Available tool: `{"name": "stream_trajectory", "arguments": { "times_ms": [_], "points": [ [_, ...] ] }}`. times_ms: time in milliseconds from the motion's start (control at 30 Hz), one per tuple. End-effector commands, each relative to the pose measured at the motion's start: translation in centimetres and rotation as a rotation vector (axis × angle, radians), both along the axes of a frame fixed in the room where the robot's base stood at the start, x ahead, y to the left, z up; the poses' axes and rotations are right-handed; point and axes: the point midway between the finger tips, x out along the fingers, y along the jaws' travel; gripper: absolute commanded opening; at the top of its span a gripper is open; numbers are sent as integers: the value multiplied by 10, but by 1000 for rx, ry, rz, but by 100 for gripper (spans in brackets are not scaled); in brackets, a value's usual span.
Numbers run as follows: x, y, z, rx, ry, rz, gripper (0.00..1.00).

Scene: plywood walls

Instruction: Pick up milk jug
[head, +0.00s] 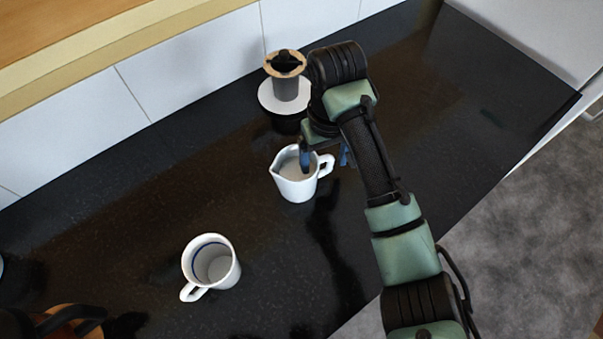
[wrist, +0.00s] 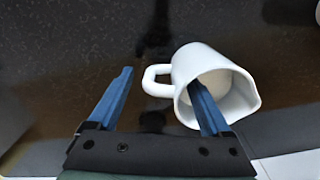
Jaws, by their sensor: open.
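The milk jug (head: 297,186) is a white pitcher with a spout and a handle, standing upright on the dark counter. It also shows in the wrist view (wrist: 213,71), its handle pointing left. My gripper (head: 325,158) is open over the jug's handle side. In the wrist view my gripper (wrist: 163,82) has one blue finger beyond the handle, over bare counter, and the other over the jug's mouth, seemingly inside the rim. The handle lies between the two fingers. Nothing is held. How deep the finger sits is hard to tell.
A white mug (head: 212,262) stands at the front left of the jug. A grey coffee maker with a white disc (head: 286,88) stands behind the jug, close to my arm. The counter (head: 130,200) is clear to the left, and its edge lies at the right.

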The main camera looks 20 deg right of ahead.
Motion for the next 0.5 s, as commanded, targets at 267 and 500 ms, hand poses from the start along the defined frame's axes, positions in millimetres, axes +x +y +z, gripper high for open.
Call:
{"name": "stream_trajectory", "arguments": {
  "times_ms": [267, 500],
  "points": [
    [-1, -2, -28, 1, 1, -1, 83],
    [0, -2, -28, 0, 0, -1, 76]
  ]
}}
